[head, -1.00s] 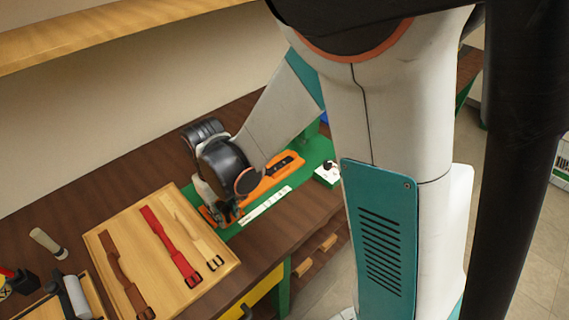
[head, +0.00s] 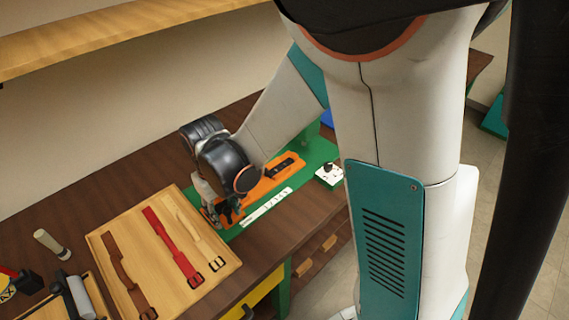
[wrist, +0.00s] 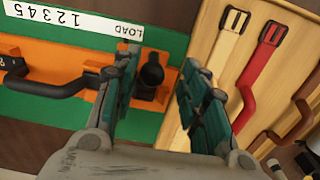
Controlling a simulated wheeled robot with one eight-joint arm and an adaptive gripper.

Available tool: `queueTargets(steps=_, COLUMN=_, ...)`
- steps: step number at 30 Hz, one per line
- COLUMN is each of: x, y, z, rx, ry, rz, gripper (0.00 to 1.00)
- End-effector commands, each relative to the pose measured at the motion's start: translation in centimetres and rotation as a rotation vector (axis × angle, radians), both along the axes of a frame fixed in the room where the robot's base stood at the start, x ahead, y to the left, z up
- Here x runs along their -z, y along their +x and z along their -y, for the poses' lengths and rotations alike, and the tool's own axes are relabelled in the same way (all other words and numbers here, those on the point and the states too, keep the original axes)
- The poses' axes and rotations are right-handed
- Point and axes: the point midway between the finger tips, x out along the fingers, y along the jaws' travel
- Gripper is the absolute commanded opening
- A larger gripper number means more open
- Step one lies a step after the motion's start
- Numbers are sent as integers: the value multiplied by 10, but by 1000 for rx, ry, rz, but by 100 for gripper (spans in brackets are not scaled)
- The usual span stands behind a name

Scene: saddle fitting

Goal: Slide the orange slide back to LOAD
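The orange slide (head: 290,163) lies along the green base (head: 318,156) in the head view. In the wrist view the orange part (wrist: 62,65) runs beside a white scale strip (wrist: 70,20) with numbers and LOAD. A black bar handle (wrist: 45,86) stands on it toward the numbers. A dark upright knob (wrist: 152,74) stands near the LOAD end. My gripper (wrist: 158,92) is open, with one teal finger on each side of that knob. No contact shows. In the head view my gripper (head: 227,212) is low over the orange part's near-left end and hides it.
A wooden board (head: 105,238) with brown, red and cream straps lies just left of the base. A small white box with a black knob (head: 328,172) sits at the base's right. Tools lie at the bench's far left. A shelf (head: 120,35) runs above.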

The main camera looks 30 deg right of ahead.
Motion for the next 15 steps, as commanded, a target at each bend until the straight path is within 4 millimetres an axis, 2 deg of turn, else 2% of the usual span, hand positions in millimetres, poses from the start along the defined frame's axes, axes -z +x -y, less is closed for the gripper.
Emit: queueTargets(steps=15, x=-40, y=0, z=0, rx=0, ry=0, rz=0, gripper=40)
